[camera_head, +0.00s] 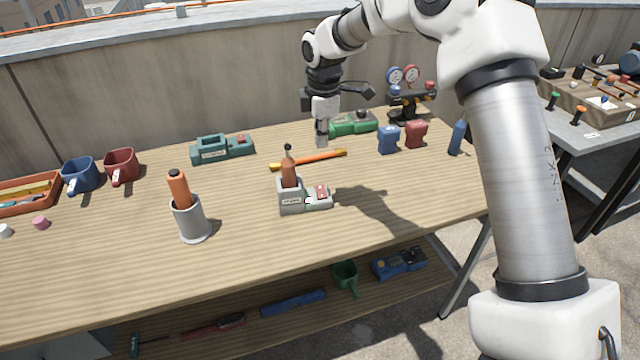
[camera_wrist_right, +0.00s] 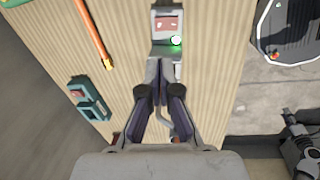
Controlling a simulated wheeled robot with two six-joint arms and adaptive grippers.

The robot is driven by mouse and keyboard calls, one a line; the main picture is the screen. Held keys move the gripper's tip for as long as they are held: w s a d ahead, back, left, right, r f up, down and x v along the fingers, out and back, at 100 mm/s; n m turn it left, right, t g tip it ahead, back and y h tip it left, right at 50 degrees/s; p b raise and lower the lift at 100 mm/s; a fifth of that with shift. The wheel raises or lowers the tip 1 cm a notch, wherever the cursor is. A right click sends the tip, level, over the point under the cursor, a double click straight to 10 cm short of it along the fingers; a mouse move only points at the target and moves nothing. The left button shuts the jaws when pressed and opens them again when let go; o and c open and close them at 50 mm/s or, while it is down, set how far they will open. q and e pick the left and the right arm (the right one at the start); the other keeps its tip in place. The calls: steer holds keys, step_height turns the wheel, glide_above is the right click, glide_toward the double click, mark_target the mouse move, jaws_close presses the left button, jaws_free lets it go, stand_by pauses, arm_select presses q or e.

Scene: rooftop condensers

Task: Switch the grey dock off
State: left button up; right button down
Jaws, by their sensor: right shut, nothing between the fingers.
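The grey dock (camera_head: 291,208) stands near the middle of the table with a brown-handled tool (camera_head: 289,172) upright in its left part. Its low right part has a red switch (camera_head: 321,191). In the right wrist view the dock (camera_wrist_right: 158,12) is at the top, with the red switch (camera_wrist_right: 167,24) and a green glow beside a small white round spot (camera_wrist_right: 176,41). My right gripper (camera_head: 322,142) points down behind the dock in the head view, apart from it. Its fingers (camera_wrist_right: 160,88) are shut and empty. My left gripper is out of view.
An orange bar (camera_head: 309,159) lies behind the dock. A teal dock (camera_head: 211,149) and a green dock (camera_head: 352,124) stand farther back. A grey cup (camera_head: 193,222) with an orange-handled tool is front left. Blue (camera_head: 388,140) and red (camera_head: 416,134) containers stand right. The table right of the dock is clear.

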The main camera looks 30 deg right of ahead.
mark_target(320, 188)
steer(key=shift+f, duration=0.1)
steer(key=f, duration=0.4)
steer(key=w+f, duration=0.1)
steer(key=f, duration=0.8)
steer(key=shift+w+d+f, duration=0.3)
steer(key=shift+d+f, duration=0.05)
steer(key=shift+f, duration=0.05)
steer(key=shift+p, duration=0.4)
steer(key=shift+f, duration=0.2)
